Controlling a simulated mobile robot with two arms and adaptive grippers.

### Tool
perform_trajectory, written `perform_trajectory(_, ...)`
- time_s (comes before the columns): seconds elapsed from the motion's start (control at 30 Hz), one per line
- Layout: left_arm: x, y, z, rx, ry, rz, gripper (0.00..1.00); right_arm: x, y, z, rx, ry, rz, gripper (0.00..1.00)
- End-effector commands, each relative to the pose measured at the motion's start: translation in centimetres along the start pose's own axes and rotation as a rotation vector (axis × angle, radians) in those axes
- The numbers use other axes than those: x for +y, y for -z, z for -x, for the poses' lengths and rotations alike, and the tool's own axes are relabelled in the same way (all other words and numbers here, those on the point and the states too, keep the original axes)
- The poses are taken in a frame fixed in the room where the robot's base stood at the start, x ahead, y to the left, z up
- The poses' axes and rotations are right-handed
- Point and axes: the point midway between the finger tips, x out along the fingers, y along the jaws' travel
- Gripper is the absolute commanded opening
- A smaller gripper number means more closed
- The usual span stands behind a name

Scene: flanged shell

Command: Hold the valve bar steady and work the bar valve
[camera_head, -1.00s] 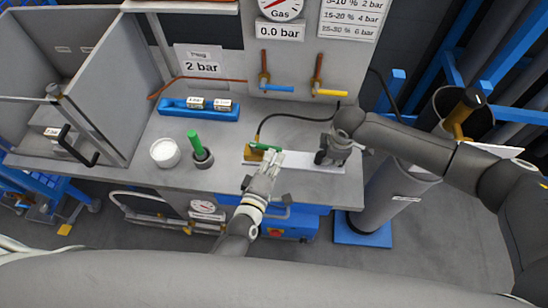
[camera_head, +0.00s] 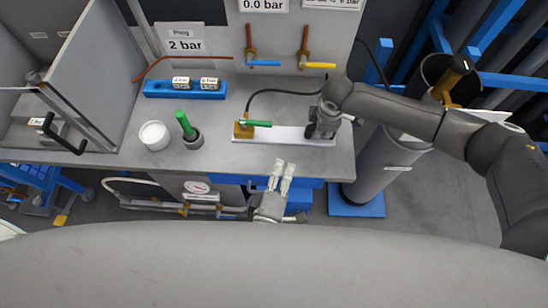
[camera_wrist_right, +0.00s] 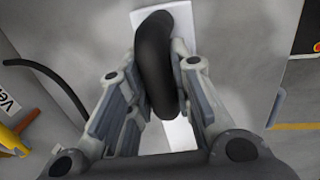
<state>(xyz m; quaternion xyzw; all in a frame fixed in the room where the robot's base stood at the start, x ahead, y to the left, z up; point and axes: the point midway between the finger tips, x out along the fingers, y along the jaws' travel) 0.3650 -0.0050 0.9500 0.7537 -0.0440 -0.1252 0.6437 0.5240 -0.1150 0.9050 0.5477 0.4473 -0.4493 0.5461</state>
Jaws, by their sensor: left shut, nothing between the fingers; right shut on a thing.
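The valve bar (camera_head: 290,135) is a white strip lying on the grey bench. Its left end carries a brass valve block (camera_head: 243,131) with a green lever (camera_head: 256,123) lying along the bar. My right gripper (camera_head: 318,132) is at the bar's right end. In the right wrist view my right gripper (camera_wrist_right: 158,112) is shut on a black curved handle (camera_wrist_right: 157,50), with the white bar below it. My left gripper (camera_head: 282,172) is shut and empty at the bench's front edge, in front of the bar and apart from the green lever.
A white cup (camera_head: 154,135) and a dark holder (camera_head: 194,140) with a green-handled tool (camera_head: 185,122) stand left of the bar. A blue block (camera_head: 186,91) sits behind them. A black hose (camera_head: 270,93) runs from the valve. Grey cylinder (camera_head: 382,170) stands right of the bench.

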Motion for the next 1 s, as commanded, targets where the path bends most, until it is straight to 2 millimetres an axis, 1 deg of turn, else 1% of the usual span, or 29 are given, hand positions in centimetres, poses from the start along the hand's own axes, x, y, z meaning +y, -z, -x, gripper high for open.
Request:
perform_trajectory(0.13,0.07,-0.36,0.28,0.000,0.000,0.001,0.00,-0.07,-0.13,-0.12,-0.003,0.001,0.000,0.00)
perform_trajectory(0.43,0.07,-0.35,0.26,0.000,0.000,0.001,0.00,-0.06,-0.15,-0.12,-0.003,0.001,-0.001,0.00)
perform_trajectory(0.47,0.07,-0.35,0.25,0.000,0.000,0.001,0.00,-0.06,-0.16,-0.12,-0.003,0.001,-0.001,0.22)
perform_trajectory(0.63,0.06,-0.34,0.25,0.000,0.000,0.001,0.00,-0.14,-0.16,-0.15,-0.003,0.003,0.000,0.44)
perform_trajectory(0.67,0.06,-0.34,0.25,0.000,0.000,0.001,0.00,-0.16,-0.15,-0.16,-0.003,0.003,0.000,0.46)
perform_trajectory(1.0,0.03,-0.34,0.25,0.000,0.000,0.001,0.00,-0.36,-0.13,-0.26,-0.004,0.007,0.001,0.46)
